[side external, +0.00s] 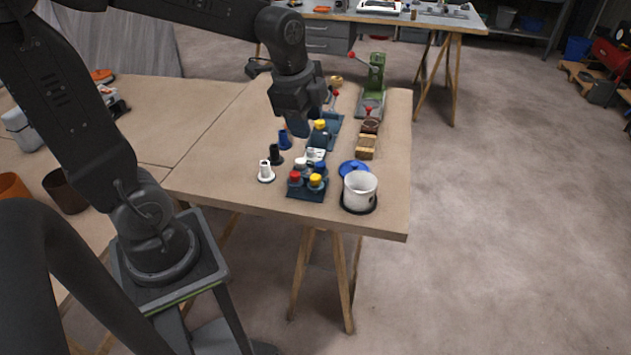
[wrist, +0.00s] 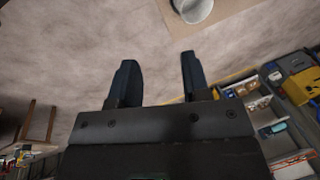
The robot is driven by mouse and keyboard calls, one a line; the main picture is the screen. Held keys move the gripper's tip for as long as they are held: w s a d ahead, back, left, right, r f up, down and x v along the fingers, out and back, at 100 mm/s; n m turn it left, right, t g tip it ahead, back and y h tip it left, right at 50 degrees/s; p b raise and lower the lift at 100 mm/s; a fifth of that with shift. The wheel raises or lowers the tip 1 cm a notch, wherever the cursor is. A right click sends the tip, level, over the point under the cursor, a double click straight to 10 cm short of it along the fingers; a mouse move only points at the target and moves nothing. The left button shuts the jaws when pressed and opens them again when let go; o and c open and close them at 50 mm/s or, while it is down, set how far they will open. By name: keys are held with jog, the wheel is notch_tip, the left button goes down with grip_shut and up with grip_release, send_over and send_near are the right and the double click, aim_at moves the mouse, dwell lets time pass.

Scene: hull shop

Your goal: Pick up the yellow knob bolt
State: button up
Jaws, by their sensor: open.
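A yellow-topped knob bolt (side external: 316,180) stands in a small dark blue holder (side external: 306,194) near the front edge of the wooden table, beside red, white and blue knobs. Another yellow knob (side external: 320,125) shows farther back, by a blue fixture, close to my gripper in the picture. My gripper (side external: 303,128) is above the table behind the holder; its fingers are partly hidden in the side view. In the wrist view my gripper (wrist: 158,80) has its two dark fingers apart with only floor between them. No yellow knob shows in the wrist view.
A white cup (side external: 360,190) stands right of the holder, with a blue lid (side external: 353,168) behind it. The cup also shows in the wrist view (wrist: 195,9). A green press (side external: 374,85) with a red knob stands at the back.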

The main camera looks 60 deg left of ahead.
aim_at(316, 177)
jog(key=w+a+f+m+g, duration=0.2)
jog(key=w+a+f+m, duration=0.5)
jog(key=a+f+m, duration=0.25)
jog(key=shift+m+h, duration=0.3)
jog(key=shift+m, duration=0.05)
jog(key=f, duration=0.9)
jog(key=d+f, duration=0.1)
jog(key=f, duration=0.3)
jog(key=shift+w+f, duration=0.15)
jog(key=shift+f, duration=0.25)
jog(key=shift+c, duration=0.2)
jog(key=c, duration=0.6)
